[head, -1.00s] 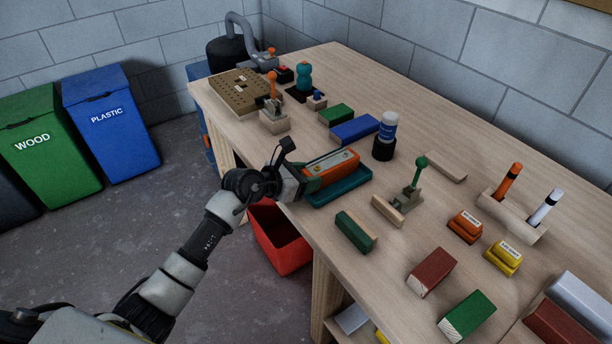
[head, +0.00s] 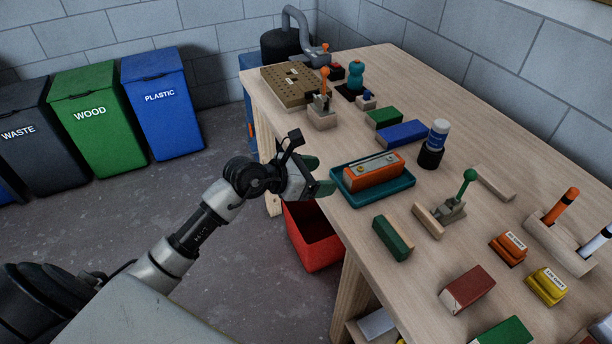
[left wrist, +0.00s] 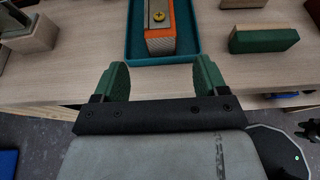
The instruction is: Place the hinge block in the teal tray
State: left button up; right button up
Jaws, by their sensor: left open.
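The hinge block is an orange block (head: 374,171) with a grey metal plate and brass-coloured screws on top. It lies inside the teal tray (head: 408,184), near the table's left edge. In the left wrist view the block (left wrist: 160,40) shows at the top, in the tray (left wrist: 135,40). My left gripper (head: 326,176) is open and empty, just off the tray's left side and apart from the block. In the left wrist view its green fingers (left wrist: 160,80) stand apart with bare table edge between them. My right gripper is not in view.
A green batten (head: 393,238) lies in front of the tray, and a clamp with a green knob (head: 455,205) stands to its right. A blue block (head: 401,133) and a blue-white bottle (head: 435,145) are behind. A red bin (head: 313,240) stands below the table edge.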

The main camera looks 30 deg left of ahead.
pick_arm(q)
jog(key=s+a+f+n+y, duration=0.2)
jog(key=s+f+n, duration=0.2)
jog(key=f+n, duration=0.6)
jog(key=s+a+f+n+t+y, duration=0.1)
jog(key=s+a+f+n+y, duration=0.15)
jog(key=f+n, duration=0.75)
jog(key=s+a+f+n+y, duration=0.1)
jog(key=s+f+n, duration=0.45)
jog(key=f, duration=0.85)
jog(key=s+f+n+g+y, duration=0.3)
jog(key=s+f+n+g, duration=0.1)
jog(key=s+f+n, duration=0.6)
jog(key=s+d+f+n+g, duration=0.2)
jog(key=s+f, duration=0.3)
jog(key=s, duration=0.6)
jog(key=s+d+f+n+g, duration=0.2)
jog(key=s+f+n+g, duration=0.1)
jog(key=s, duration=0.9)
notch_tip(320, 180, down, 2)
jog(key=shift+s+f+n+g, duration=0.1)
jog(key=shift+s+n+g, duration=0.2)
jog(key=shift+g, duration=0.6)
jog(key=shift+w, duration=0.15)
